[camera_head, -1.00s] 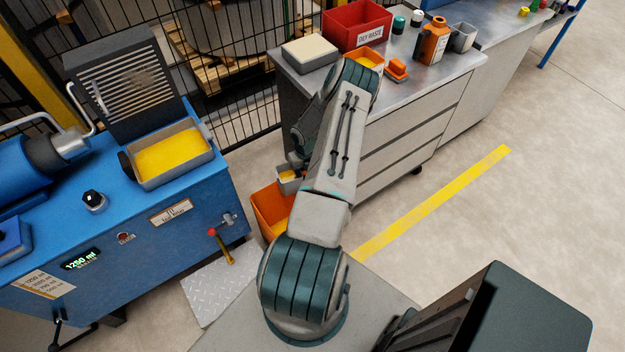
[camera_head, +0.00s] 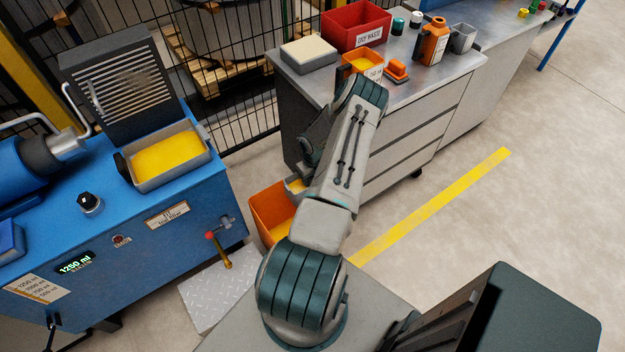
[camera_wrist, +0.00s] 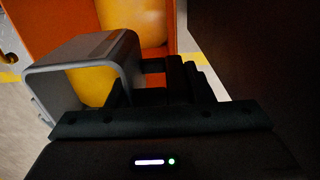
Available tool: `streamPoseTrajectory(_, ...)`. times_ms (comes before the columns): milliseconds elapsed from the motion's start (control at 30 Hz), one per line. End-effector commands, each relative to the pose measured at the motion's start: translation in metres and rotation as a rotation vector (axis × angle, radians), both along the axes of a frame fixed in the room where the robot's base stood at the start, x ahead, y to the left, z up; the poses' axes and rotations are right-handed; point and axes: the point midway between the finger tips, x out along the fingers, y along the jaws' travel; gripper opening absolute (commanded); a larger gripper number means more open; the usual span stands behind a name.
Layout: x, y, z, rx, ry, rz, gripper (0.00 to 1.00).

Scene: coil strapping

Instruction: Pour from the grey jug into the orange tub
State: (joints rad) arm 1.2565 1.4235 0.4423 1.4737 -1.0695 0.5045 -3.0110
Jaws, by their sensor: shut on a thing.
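My gripper (camera_wrist: 172,88) is shut on the grey jug (camera_wrist: 97,48). The jug has yellow contents and shows small, partly behind my arm, in the head view (camera_head: 296,184). A large orange tub (camera_head: 262,217) with yellow contents stands on the floor between the blue machine and the bench. The jug is at or over this tub's rim; its exact height and tilt are unclear. The tub's orange wall (camera_wrist: 110,14) is beyond the jug in the wrist view. A smaller orange container (camera_head: 352,59) with yellow inside and a white label stands on the bench.
The blue machine (camera_head: 130,235) carries a grey tray (camera_head: 150,184) of yellow contents; its display reads 1250 ml. A red-handled tap (camera_head: 217,245) projects from its front. The grey bench (camera_head: 425,85) holds a red waste bin (camera_head: 345,22) and an orange bottle (camera_head: 432,42). Open floor lies right.

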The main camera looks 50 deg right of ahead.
Motion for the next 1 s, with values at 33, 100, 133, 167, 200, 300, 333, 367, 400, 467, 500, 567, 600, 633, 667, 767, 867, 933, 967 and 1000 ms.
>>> streamPoseTrajectory(33,0.002,0.001,0.002,-0.02,0.007,0.008,0.0)
streamPoseTrajectory(100,0.002,0.001,0.006,-0.056,0.021,0.011,0.0)
streamPoseTrajectory(133,0.002,0.001,0.008,-0.071,0.025,0.01,0.0)
streamPoseTrajectory(167,0.002,0.0,0.01,-0.085,0.029,0.01,0.0)
streamPoseTrajectory(200,0.002,0.0,0.013,-0.104,0.033,0.01,0.0)
streamPoseTrajectory(300,0.001,0.0,0.013,-0.146,0.05,0.01,0.0)
streamPoseTrajectory(333,0.001,-0.001,0.014,-0.157,0.053,0.008,0.0)
streamPoseTrajectory(367,0.001,-0.001,0.015,-0.17,0.055,0.009,0.0)
streamPoseTrajectory(400,0.001,-0.002,0.018,-0.188,0.06,0.007,0.0)
streamPoseTrajectory(467,0.001,-0.002,0.018,-0.208,0.066,0.007,0.0)
streamPoseTrajectory(500,0.001,-0.002,0.019,-0.221,0.071,0.007,0.0)
streamPoseTrajectory(567,0.0,-0.002,0.02,-0.24,0.078,0.007,0.0)
streamPoseTrajectory(600,0.0,-0.002,0.022,-0.254,0.082,0.008,0.0)
streamPoseTrajectory(633,0.0,-0.003,0.023,-0.263,0.084,0.006,0.0)
streamPoseTrajectory(667,0.0,-0.003,0.024,-0.272,0.087,0.006,0.0)
streamPoseTrajectory(767,-0.001,-0.004,0.029,-0.287,0.09,-0.001,0.0)
streamPoseTrajectory(867,-0.001,-0.004,0.028,-0.289,0.091,-0.001,0.0)
streamPoseTrajectory(933,-0.001,-0.003,0.028,-0.295,0.093,0.002,0.0)
streamPoseTrajectory(967,0.0,-0.003,0.028,-0.298,0.095,0.002,0.0)
streamPoseTrajectory(1000,-0.001,-0.003,0.028,-0.303,0.097,0.002,0.0)
